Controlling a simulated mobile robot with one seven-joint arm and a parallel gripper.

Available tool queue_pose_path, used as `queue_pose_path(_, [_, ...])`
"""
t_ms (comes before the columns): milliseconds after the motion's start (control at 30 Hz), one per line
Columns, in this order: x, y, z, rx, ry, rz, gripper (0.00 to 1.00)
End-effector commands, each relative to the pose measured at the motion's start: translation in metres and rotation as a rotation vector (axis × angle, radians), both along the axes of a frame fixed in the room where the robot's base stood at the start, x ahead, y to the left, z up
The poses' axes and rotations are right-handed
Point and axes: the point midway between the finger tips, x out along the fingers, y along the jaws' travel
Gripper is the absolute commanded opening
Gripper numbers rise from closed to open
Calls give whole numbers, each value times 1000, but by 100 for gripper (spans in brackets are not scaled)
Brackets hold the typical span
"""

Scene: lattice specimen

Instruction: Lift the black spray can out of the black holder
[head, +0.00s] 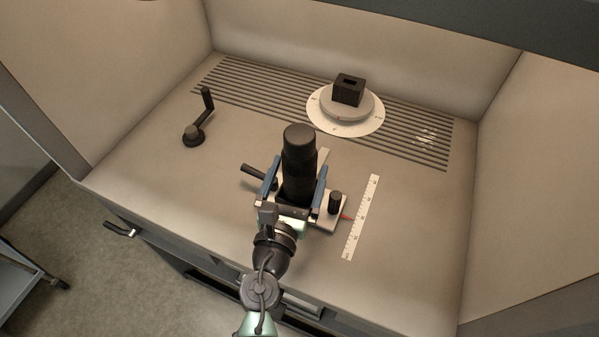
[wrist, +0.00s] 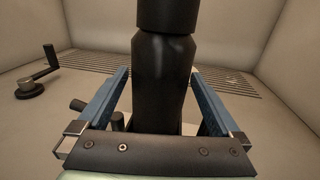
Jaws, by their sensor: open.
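The black spray can (head: 299,150) stands upright near the middle of the worktop in the head view. Its dark body also fills the middle of the wrist view (wrist: 162,85), with its top cut off there. My gripper (head: 299,166) is open, with one blue finger on each side of the can. In the wrist view gaps show between the can and both fingers (wrist: 160,76), so it is not gripped. The can's base and any holder around it are hidden behind my gripper. A light metal plate (head: 329,219) shows beside the base.
A black knob (head: 335,202) stands close right of my gripper, and a black handle (head: 254,174) sticks out left. A white ruler (head: 362,217) lies further right. A black square block with a slot (head: 349,90) sits on a round turntable behind. A black crank (head: 196,133) stands at left.

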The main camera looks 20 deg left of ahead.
Motion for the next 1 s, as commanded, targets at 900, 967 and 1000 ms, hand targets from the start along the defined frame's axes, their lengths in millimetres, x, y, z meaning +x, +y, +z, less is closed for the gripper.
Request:
queue_pose_path(900, [13,2,0,1,0,0,6])
queue_pose_path(967, [13,2,2,1,-3,0,0])
queue_pose_path(1000, [13,2,2,1,-3,0,0])
